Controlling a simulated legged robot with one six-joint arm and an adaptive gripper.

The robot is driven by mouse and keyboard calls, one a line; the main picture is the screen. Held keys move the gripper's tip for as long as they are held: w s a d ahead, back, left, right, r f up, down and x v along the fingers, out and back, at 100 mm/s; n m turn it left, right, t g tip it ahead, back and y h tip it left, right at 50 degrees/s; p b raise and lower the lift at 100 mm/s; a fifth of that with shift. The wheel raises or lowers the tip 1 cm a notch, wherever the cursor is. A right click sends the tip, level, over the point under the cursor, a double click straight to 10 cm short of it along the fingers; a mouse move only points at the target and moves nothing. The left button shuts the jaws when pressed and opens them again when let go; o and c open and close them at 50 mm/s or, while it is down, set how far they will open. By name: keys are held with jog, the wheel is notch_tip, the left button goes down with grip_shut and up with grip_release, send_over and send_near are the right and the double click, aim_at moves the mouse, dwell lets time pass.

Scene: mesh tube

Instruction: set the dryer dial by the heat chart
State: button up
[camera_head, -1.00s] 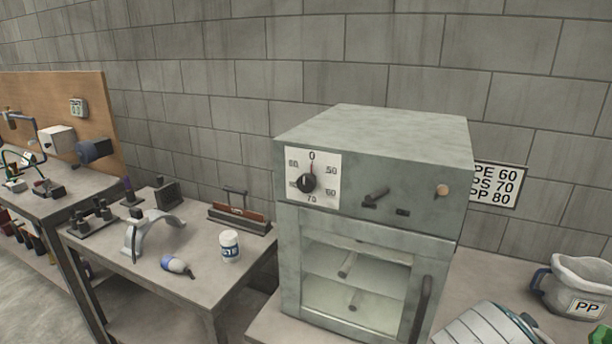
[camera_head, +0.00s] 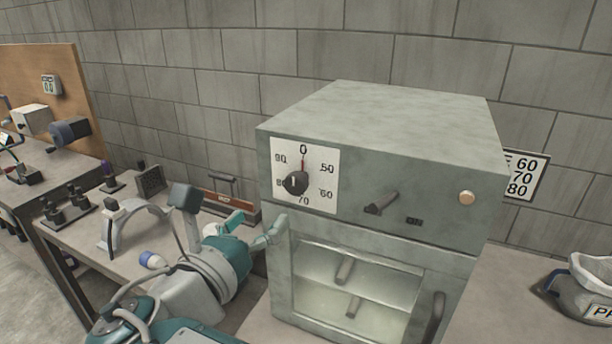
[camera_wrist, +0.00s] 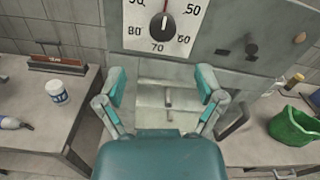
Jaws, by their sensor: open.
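The grey dryer (camera_head: 385,110) stands on the bench with its glazed door shut. Its white dial plate (camera_head: 325,160) reads 0 at the top, then 50, 60, 70, 80 and 90 clockwise. The black dial knob (camera_head: 296,183) has a red mark above it, toward 0. The knob also shows at the top of the wrist view (camera_wrist: 164,24). The heat chart (camera_head: 526,176) shows 60, 70, 80; the dryer hides its left part. My gripper (camera_head: 257,230) is open and empty, below and left of the dial, apart from the knob. In the wrist view, its fingers (camera_wrist: 160,88) are spread below the dial.
A lever (camera_head: 381,202) and a round button (camera_head: 466,198) sit right of the dial. The door handle (camera_head: 434,318) juts out below. A pale container (camera_head: 592,275) with a cut-off label stands right.

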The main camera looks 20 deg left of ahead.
aim_at(293, 187)
jog(key=w, duration=0.9)
jog(key=shift+w+d+f, duration=0.1)
jog(key=shift+w+d, duration=0.15)
jog(key=shift+d, duration=0.05)
jog(key=shift+w+d, duration=0.1)
jog(key=shift+w, duration=0.15)
jog(key=shift+d, duration=0.3)
jog(key=shift+a, duration=0.15)
jog(key=c, duration=1.1)
